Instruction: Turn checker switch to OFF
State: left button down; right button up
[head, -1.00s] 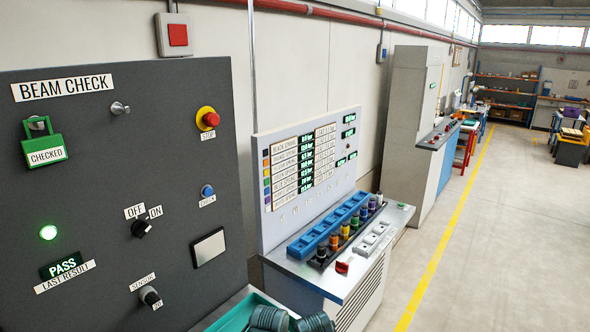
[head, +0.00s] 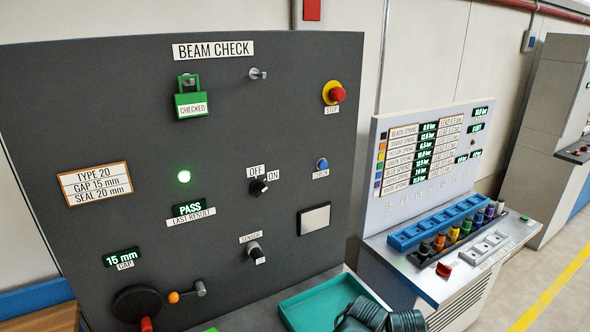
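The checker switch (head: 258,187) is a black rotary knob on the dark grey BEAM CHECK panel (head: 120,85). An OFF label (head: 256,171) sits just above it and an ON label (head: 274,176) at its upper right. The knob's pointer appears to point up and right, toward ON.
Nearby on the panel are a red stop button (head: 337,94), a blue check button (head: 322,163), a sensor knob (head: 254,250) and a green CHECKED padlock (head: 190,105). Below stands a teal tray (head: 300,310) with dark ribbed pieces beside or in it.

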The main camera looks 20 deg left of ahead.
aim_at(257, 187)
jog(key=u, duration=0.95)
jog(key=k+l+u, duration=0.25)
jog(key=k+l, duration=0.05)
jog(key=l, duration=0.05)
